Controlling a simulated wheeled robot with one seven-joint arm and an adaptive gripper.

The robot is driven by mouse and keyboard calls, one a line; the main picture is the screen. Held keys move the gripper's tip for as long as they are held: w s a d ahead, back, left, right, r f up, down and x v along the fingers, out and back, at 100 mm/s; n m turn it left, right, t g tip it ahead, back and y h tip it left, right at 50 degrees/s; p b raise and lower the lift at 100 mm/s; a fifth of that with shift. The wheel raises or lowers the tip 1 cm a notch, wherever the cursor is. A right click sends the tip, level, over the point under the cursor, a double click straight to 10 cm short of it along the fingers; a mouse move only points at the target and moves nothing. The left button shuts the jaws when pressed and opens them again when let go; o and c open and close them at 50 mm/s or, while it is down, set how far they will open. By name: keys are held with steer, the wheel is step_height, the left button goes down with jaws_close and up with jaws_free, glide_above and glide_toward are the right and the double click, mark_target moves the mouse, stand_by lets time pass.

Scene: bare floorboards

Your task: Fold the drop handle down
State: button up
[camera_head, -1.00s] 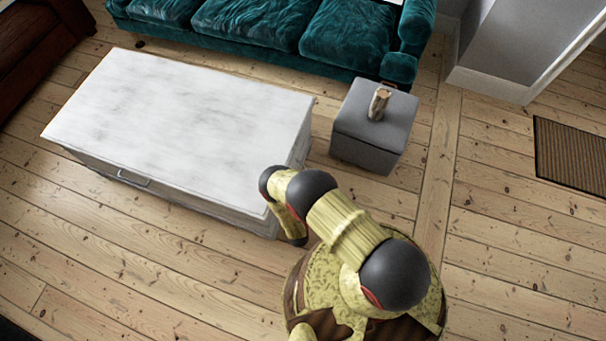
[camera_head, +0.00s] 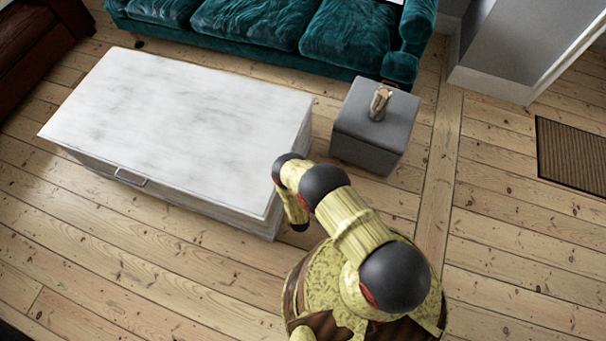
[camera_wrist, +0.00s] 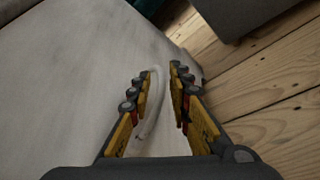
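A low whitewashed chest (camera_head: 185,105) stands in front of the sofa, with a metal handle (camera_head: 133,177) on its long front side. In the wrist view a pale curved handle (camera_wrist: 154,100) stands out against the whitewashed wood (camera_wrist: 75,80). My gripper (camera_wrist: 160,72) has its two fingers apart, with this pale handle in the gap, closer to the left finger. I cannot tell whether the finger touches it. In the head view my arm hides the gripper's fingertips and this handle, by the chest's right end.
A grey ottoman (camera_head: 352,145) with a small brown and pale object (camera_head: 380,103) on it stands right of the chest. A teal sofa (camera_head: 290,30) is behind. A dark mat (camera_head: 572,155) lies at the right. Open floorboards surround the chest's front and right.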

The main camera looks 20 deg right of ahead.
jaws_close()
steer(key=shift+f, duration=0.1)
stand_by(0.3)
steer(key=shift+w+a+f+m+t+b, duration=0.25)
steer(key=shift+f+m+t+b, duration=0.6)
steer(key=shift+m, duration=0.95)
steer(key=shift+w+a+f+m+t+b, duration=0.1)
steer(key=shift+a+f+m+t+b, duration=0.15)
steer(key=shift+f+m+t+b, duration=1.1)
steer(key=shift+w+a+f+m+t+b, duration=0.25)
steer(key=shift+m+b, duration=0.2)
steer(key=shift+m, duration=1.8)
steer(key=shift+o, duration=0.6)
jaws_free()
steer(key=shift+o, duration=0.5)
